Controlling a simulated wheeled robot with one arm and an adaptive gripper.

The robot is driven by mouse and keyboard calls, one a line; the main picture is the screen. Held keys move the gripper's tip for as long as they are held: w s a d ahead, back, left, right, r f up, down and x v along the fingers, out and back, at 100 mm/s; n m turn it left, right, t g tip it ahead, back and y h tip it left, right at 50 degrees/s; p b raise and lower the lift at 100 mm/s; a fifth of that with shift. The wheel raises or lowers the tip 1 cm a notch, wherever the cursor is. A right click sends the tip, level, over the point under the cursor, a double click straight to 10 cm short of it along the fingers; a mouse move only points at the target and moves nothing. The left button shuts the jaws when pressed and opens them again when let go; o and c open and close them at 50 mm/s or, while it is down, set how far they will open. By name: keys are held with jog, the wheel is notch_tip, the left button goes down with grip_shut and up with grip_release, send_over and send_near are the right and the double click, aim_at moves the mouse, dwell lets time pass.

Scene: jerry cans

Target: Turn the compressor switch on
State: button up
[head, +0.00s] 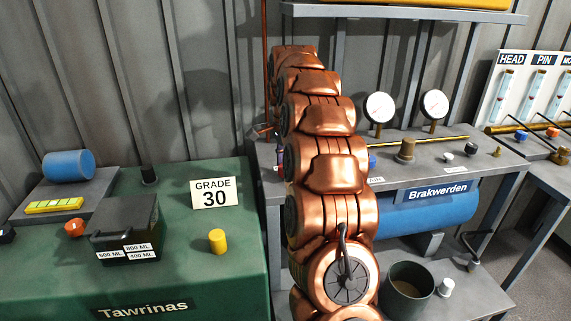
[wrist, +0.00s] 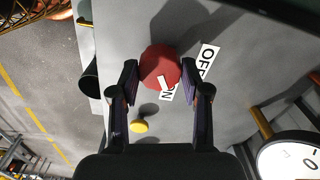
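The compressor switch is a red knob (wrist: 160,66) in the wrist view, set on a grey surface. A white mark on its lower edge lies beside the ON label (wrist: 167,94). The OFF label (wrist: 208,59) is to its right, partly behind a finger. My gripper (wrist: 160,78) is open, with one fingertip on each side of the knob; I cannot tell whether they touch it. In the head view my copper arm hides the gripper and knob. The blue compressor tank (head: 428,213), marked Brakwerden, lies under the grey bench (head: 490,163).
A yellow cap (wrist: 139,126) and a dial gauge (wrist: 290,158) are near the gripper. Two gauges (head: 379,107) stand at the bench's back. A green table (head: 190,270) with a black can (head: 125,225) is at left. A dark bucket (head: 408,290) stands below the bench.

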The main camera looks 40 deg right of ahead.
jog(key=o, duration=0.3)
jog(key=shift+o, duration=0.2)
jog(key=shift+r, duration=3.75)
